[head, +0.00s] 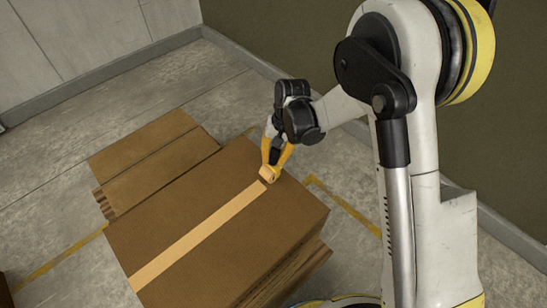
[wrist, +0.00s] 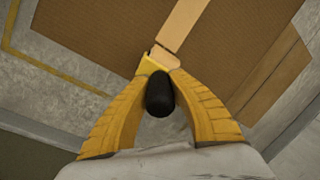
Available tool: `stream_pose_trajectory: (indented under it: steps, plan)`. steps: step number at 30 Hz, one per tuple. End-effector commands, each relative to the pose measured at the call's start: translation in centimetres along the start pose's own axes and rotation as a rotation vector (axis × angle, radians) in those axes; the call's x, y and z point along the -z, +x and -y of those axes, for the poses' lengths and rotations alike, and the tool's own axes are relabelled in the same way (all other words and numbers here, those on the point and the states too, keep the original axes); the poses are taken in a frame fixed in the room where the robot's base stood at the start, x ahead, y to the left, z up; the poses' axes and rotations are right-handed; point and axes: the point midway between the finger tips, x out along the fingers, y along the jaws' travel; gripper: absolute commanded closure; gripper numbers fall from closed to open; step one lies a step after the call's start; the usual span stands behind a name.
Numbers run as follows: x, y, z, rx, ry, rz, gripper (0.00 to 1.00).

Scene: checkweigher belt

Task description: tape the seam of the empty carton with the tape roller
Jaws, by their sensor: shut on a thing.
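The brown carton (head: 220,225) fills the middle of the head view, its top facing up. A pale tape strip (head: 195,238) runs along the top from the near left edge to my gripper near the far edge. The carton also shows at the top of the wrist view (wrist: 120,30), with the tape (wrist: 185,20) leading to the roller. My gripper (head: 272,160) is shut on the tape roller (head: 267,174). In the wrist view its yellow fingers (wrist: 160,90) close around the roller's dark handle (wrist: 159,94). The roller's lower end is at the tape's end; exact contact is hard to tell.
Flat brown cardboard (head: 155,160) lies in a stack left of and behind the carton. More cardboard layers show under the carton's right side. Yellow floor lines (head: 345,205) cross the grey floor. A dark wall stands behind, with open floor between.

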Motion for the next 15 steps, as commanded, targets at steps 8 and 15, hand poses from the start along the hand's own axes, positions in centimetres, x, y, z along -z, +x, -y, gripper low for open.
stream_pose_trajectory:
  steps: [8,15]
  plan:
    - [0.01,0.09,-0.01,0.0,0.0,0.0,1.0]
    - [0.04,0.57,-0.1,0.0,0.0,0.0,1.0]
